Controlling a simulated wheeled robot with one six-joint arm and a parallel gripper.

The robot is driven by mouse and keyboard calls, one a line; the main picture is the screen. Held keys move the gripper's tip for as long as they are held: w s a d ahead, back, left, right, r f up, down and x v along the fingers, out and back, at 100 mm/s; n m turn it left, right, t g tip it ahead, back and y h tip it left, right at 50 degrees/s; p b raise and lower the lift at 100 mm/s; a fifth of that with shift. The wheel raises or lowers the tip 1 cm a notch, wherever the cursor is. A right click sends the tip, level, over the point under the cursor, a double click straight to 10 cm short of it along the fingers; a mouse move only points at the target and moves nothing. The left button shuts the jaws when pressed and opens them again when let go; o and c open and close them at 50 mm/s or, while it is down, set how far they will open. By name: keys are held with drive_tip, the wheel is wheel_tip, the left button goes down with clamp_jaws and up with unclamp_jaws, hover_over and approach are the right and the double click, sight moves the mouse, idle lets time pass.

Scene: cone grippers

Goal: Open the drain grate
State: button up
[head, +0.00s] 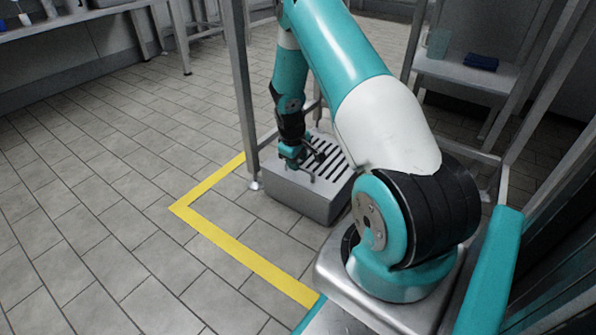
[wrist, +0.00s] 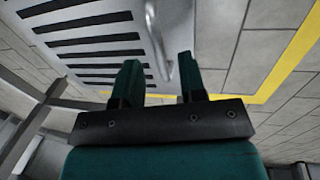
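The drain grate (head: 327,151) is a slotted metal panel on top of a low grey box (head: 304,195) on the floor. In the wrist view, the grate (wrist: 88,48) fills the upper left with its dark slots. A curved metal handle (wrist: 157,42) stands at the grate's right side. My gripper (head: 303,168) is over the front left part of the box, pointing down. In the wrist view, my gripper (wrist: 159,60) is open, with the handle showing between its two fingers and a gap on each side. I cannot tell how deep the handle sits between them.
Metal frame legs (head: 240,90) stand close beside the box. A yellow floor line (head: 235,247) runs around its left and front. A shelf (head: 466,72) with a dark blue folded item (head: 481,62) is behind right. The tiled floor at left is clear.

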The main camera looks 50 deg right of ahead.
drive_tip(key=shift+d+f+b, duration=0.15)
drive_tip(key=shift+f+b, duration=0.15)
drive_tip(key=shift+f, duration=0.55)
drive_tip(key=shift+c, duration=0.5)
clamp_jaws()
drive_tip(key=shift+r, duration=0.15)
